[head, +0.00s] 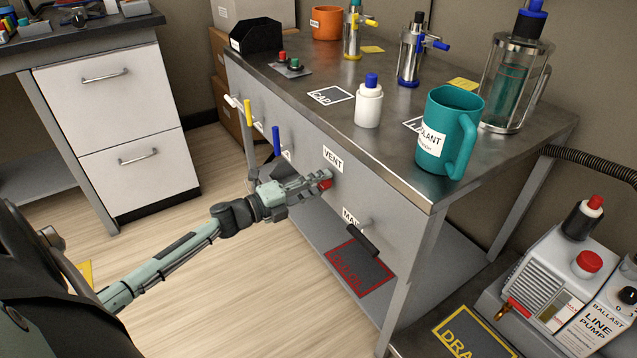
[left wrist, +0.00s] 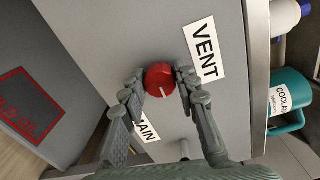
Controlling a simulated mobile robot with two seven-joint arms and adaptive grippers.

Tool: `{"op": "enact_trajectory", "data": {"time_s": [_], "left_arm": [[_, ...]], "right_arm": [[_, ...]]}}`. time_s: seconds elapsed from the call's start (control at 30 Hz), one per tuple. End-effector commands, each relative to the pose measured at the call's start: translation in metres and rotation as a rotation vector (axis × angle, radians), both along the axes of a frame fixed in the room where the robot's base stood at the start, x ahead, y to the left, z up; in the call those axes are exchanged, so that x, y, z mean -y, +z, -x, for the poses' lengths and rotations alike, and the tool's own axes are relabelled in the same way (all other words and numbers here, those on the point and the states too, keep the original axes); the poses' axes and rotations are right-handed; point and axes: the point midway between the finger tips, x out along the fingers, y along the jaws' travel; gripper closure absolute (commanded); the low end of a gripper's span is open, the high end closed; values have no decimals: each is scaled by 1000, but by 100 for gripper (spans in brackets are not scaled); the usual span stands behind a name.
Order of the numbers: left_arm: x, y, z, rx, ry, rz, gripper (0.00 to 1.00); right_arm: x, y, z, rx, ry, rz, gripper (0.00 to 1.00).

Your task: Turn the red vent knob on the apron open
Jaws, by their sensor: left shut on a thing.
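The red vent knob (head: 326,181) sits on the grey apron (head: 385,205) of the bench, below the VENT label (head: 333,159). In the left wrist view the knob (left wrist: 160,79) is round with a pale pointer line, beside the VENT label (left wrist: 204,52). My left gripper (head: 318,182) is at the knob, and in the left wrist view its two fingers (left wrist: 158,88) are on either side of it, shut on it. In the head view the gripper hides part of the knob. My right gripper is not in view.
A black handle (head: 362,240) sticks out under the MAIN label, right of the knob. Yellow (head: 248,113) and blue (head: 276,141) handles stick out to the left. A teal mug (head: 446,133) stands near the bench edge above. The floor in front is clear.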

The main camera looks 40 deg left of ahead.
Motion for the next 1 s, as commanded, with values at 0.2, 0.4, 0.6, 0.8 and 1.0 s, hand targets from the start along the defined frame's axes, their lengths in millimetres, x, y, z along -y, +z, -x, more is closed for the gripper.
{"op": "enact_trajectory", "data": {"time_s": [0.2, 0.4, 0.6, 0.8, 1.0], "left_arm": [[0, 0, 0, 1, 1, -1, 52], [0, 0, 0, 1, 0, -2, 49], [-2, -1, 6, -1, 0, -2, 49], [-16, -1, 38, -5, 1, -2, 49], [-32, 1, 78, -4, 1, -2, 49]], "right_arm": [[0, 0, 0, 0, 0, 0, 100], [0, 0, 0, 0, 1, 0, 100], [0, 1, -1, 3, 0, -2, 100], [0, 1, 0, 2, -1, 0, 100], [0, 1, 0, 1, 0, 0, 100]]}}
